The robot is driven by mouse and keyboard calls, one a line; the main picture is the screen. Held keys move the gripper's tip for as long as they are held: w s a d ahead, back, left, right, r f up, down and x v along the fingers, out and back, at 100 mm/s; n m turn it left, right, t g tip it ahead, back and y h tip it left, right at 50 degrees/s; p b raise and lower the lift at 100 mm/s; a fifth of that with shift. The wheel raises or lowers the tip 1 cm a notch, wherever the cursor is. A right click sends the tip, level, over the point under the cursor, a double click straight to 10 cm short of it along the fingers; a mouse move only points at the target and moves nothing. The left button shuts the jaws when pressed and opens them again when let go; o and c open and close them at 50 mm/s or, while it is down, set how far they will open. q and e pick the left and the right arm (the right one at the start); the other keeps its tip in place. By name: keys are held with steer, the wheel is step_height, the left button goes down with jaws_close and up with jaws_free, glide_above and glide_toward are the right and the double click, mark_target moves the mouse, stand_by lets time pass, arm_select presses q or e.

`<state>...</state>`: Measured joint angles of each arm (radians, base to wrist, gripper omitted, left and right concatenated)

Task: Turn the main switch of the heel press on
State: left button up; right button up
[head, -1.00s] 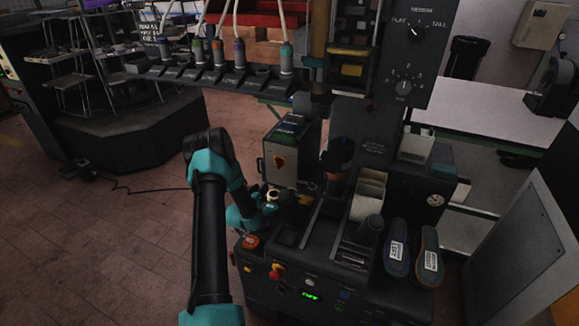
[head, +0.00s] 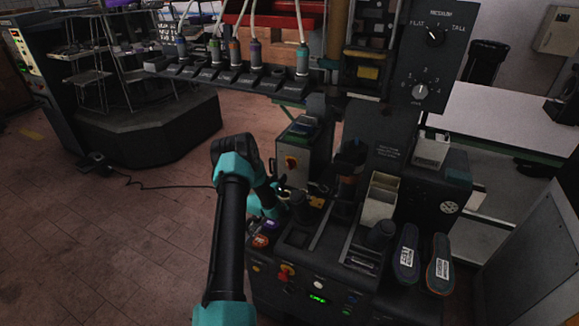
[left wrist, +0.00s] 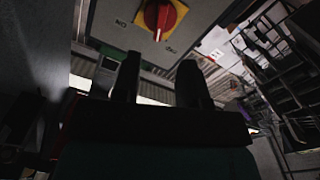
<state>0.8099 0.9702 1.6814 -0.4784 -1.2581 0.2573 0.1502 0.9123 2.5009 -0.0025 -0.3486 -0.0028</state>
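The main switch is a red rotary knob on a yellow plate (left wrist: 160,18), on the face of a grey box. Its white mark points toward the OFF label; ON is at the left of the wrist view. In the head view the switch (head: 291,162) shows small on the grey cabinet left of the press column. My left gripper (left wrist: 160,80) has its two dark fingers apart with nothing between them. It is below the switch in the wrist view, not touching it. In the head view the left gripper (head: 284,188) is small and partly hidden beside the press. My right gripper is not in view.
The press (head: 330,285) stands close at the gripper's right, with another red knob (head: 287,271) on its front. Two soles (head: 407,258) lie at its right. A tool rack (head: 230,75) hangs behind. Floor left of my arm is open, with a cable and pedal (head: 93,162).

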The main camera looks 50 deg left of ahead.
mark_target(289, 166)
arm_select(q)
steer(key=x, duration=1.1)
steer(key=shift+c, duration=0.3)
jaws_close()
